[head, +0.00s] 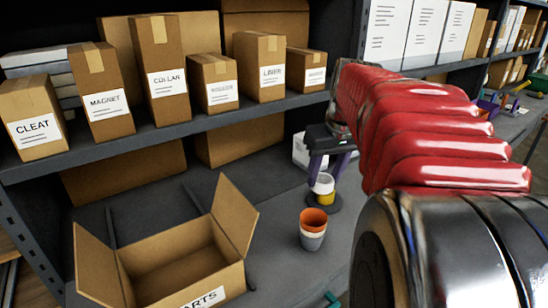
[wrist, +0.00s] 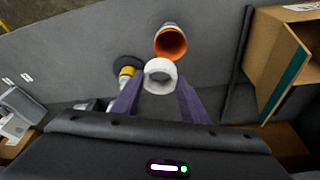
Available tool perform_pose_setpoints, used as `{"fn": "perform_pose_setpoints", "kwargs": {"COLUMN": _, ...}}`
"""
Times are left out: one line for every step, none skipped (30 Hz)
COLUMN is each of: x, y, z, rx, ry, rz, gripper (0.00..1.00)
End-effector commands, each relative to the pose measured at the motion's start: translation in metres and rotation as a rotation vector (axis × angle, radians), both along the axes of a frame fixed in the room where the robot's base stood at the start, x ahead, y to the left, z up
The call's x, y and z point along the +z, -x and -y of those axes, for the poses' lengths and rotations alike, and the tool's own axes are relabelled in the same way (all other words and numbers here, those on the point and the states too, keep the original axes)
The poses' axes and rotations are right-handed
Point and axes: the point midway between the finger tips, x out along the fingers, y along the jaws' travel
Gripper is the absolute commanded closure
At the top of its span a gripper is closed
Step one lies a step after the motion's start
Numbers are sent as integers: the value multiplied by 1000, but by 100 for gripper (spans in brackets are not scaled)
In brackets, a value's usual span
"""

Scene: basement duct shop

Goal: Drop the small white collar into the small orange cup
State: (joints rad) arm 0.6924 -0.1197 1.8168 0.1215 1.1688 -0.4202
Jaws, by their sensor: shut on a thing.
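The small white collar (wrist: 160,76) is a short open ring held between the purple fingers of my gripper (wrist: 158,98). In the head view the collar (head: 323,183) hangs under my gripper (head: 328,160), above the shelf. The small orange cup (head: 313,219) stands upright on the grey shelf, with an orange rim and inside and a pale lower part. In the head view it is below and slightly left of the collar. In the wrist view the cup (wrist: 170,42) is just beyond the collar, apart from it, and looks empty.
A yellow piece (head: 326,198) on a dark round base stands behind the cup, close under the collar. An open cardboard parts box (head: 178,262) is left of the cup. Labelled boxes (head: 165,84) line the upper shelf (head: 150,133).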

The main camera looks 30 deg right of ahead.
Motion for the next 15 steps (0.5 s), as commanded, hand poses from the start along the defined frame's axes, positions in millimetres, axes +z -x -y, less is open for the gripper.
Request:
{"fn": "perform_pose_setpoints", "kwargs": {"x": -5, "y": 0, "z": 0, "rx": -1, "ry": -1, "rz": -1, "gripper": 82}}
{"fn": "perform_pose_setpoints", "kwargs": {"x": -8, "y": 0, "z": 0, "rx": -1, "ry": -1, "rz": -1, "gripper": 82}}
{"fn": "perform_pose_setpoints", "kwargs": {"x": -13, "y": 1, "z": 0, "rx": -1, "ry": -2, "rz": -2, "gripper": 82}}
{"fn": "perform_pose_setpoints", "kwargs": {"x": -16, "y": 0, "z": 0, "rx": -1, "ry": -1, "rz": -2, "gripper": 82}}
{"fn": "perform_pose_setpoints", "kwargs": {"x": -19, "y": 0, "z": 0, "rx": -1, "ry": -1, "rz": -1, "gripper": 82}}
{"fn": "perform_pose_setpoints", "kwargs": {"x": -23, "y": 0, "z": 0, "rx": -2, "ry": -1, "rz": -1, "gripper": 82}}
{"fn": "perform_pose_setpoints", "kwargs": {"x": -26, "y": 1, "z": 0, "rx": -2, "ry": -1, "rz": -2, "gripper": 82}}
{"fn": "perform_pose_setpoints", "kwargs": {"x": -29, "y": 1, "z": 0, "rx": -2, "ry": -1, "rz": -1, "gripper": 82}}
{"fn": "perform_pose_setpoints", "kwargs": {"x": -32, "y": 0, "z": 1, "rx": -2, "ry": -1, "rz": 0, "gripper": 82}}
{"fn": "perform_pose_setpoints", "kwargs": {"x": -34, "y": 0, "z": 1, "rx": -2, "ry": -1, "rz": 0, "gripper": 82}}
{"fn": "perform_pose_setpoints", "kwargs": {"x": -36, "y": 0, "z": 0, "rx": -2, "ry": -1, "rz": 0, "gripper": 82}}
{"fn": "perform_pose_setpoints", "kwargs": {"x": -38, "y": 1, "z": 0, "rx": -2, "ry": -1, "rz": -1, "gripper": 82}}
{"fn": "perform_pose_setpoints", "kwargs": {"x": -40, "y": 1, "z": 1, "rx": -2, "ry": -1, "rz": 0, "gripper": 82}}
{"fn": "perform_pose_setpoints", "kwargs": {"x": -41, "y": 0, "z": 1, "rx": -2, "ry": -1, "rz": 0, "gripper": 82}}
{"fn": "perform_pose_setpoints", "kwargs": {"x": -41, "y": 0, "z": 1, "rx": -2, "ry": 1, "rz": 1, "gripper": 82}}
